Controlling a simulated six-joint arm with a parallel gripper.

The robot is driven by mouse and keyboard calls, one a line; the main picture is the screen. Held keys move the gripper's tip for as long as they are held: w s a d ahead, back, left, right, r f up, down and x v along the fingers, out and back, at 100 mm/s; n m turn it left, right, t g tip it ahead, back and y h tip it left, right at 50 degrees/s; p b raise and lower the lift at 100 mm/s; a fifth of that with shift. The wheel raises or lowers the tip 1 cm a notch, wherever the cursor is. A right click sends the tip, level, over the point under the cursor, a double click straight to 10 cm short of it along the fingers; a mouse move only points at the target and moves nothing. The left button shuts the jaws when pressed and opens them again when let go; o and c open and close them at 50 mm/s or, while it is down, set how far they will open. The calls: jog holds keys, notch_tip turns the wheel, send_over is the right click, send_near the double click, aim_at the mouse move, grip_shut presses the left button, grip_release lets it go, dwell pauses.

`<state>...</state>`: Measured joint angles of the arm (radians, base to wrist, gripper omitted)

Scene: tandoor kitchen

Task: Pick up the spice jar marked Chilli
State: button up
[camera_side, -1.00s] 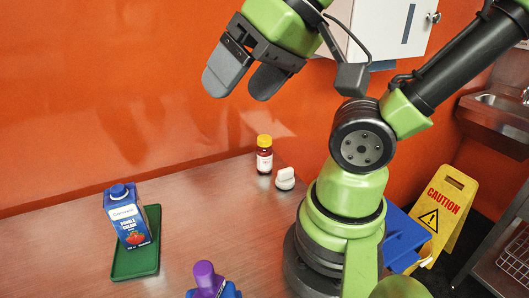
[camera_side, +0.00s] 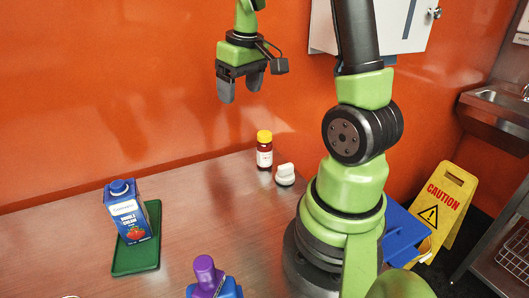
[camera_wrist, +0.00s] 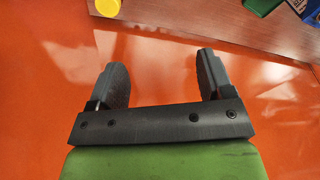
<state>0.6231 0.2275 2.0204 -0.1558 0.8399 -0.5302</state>
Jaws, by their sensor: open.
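A spice jar (camera_side: 264,152) with a yellow lid, dark red contents and a pale label stands upright near the back edge of the table. The label's writing is too small to read. Its yellow lid also shows at the top edge of the wrist view (camera_wrist: 108,7). My gripper (camera_side: 240,94) is open and empty, above the table and up to the left of the jar, with its fingers pointing down. In the wrist view both fingers (camera_wrist: 163,75) are apart with only orange wall between them.
A small white-topped item (camera_side: 285,174) stands close to the right of the jar. A purple-topped blue bottle (camera_side: 205,277) is at the front. The orange wall (camera_side: 100,90) rises behind the table.

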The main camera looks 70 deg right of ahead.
jog(key=g, duration=0.2)
send_over(266, 133)
jog(key=shift+y, duration=0.4)
jog(key=f, duration=0.7)
jog(key=shift+w+a+f, duration=0.1)
jog(key=shift+w+f, duration=0.1)
jog(key=shift+f, duration=0.1)
notch_tip(266, 133, down, 4)
jog(key=shift+s+f, duration=0.15)
jog(key=shift+f, duration=0.1)
notch_tip(266, 133, down, 6)
jog(key=shift+r, duration=0.1)
jog(key=c, duration=1.1)
